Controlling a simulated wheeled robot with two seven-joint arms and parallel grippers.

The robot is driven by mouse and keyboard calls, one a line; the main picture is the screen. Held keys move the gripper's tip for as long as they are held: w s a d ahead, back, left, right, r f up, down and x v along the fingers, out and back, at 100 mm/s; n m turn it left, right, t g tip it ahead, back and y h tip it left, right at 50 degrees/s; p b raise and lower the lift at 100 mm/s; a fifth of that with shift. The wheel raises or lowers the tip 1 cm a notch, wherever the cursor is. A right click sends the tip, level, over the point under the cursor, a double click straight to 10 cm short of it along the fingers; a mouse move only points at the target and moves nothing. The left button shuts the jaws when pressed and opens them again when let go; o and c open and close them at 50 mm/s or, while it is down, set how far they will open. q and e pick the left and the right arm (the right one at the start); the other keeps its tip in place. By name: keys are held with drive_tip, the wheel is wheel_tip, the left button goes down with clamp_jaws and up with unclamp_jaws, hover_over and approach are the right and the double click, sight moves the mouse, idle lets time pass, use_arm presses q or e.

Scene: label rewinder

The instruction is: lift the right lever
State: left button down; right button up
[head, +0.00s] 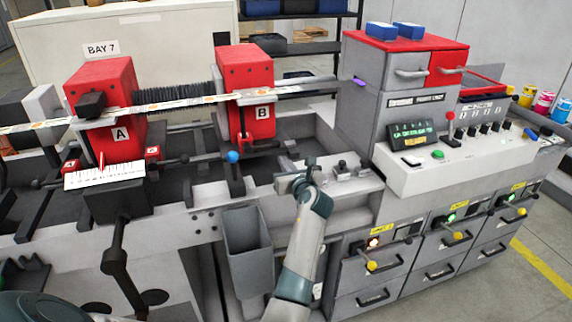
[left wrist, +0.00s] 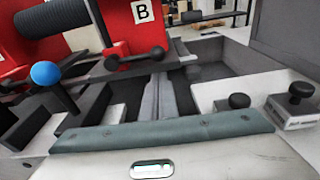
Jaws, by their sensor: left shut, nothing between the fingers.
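Several levers are in view. A blue-knobbed lever (head: 233,157) stands on the machine rail below red unit B (head: 246,92); its blue ball also shows in the left wrist view (left wrist: 46,73). A red-knobbed lever (head: 450,117) stands upright on the white control panel. Yellow-knobbed levers stick out from the cabinet fronts: left (head: 371,266), middle (head: 458,236) and right (head: 522,211). My left gripper (head: 285,183) is shut and empty over the machine's front edge, right of the blue knob and well left of the yellow knobs. My right gripper is out of view.
A grey open bin (head: 247,250) hangs below the front edge. Small black knobs (head: 342,165) sit on blocks right of my gripper. A display (head: 411,135) and rows of switches are on the panel. Open floor (head: 540,245) lies right of the cabinets.

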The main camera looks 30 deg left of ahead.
sight(262, 146)
use_arm(q)
drive_tip(key=shift+p+x, duration=0.4)
drive_tip(key=shift+x, duration=3.2)
drive_tip(key=shift+w, duration=0.1)
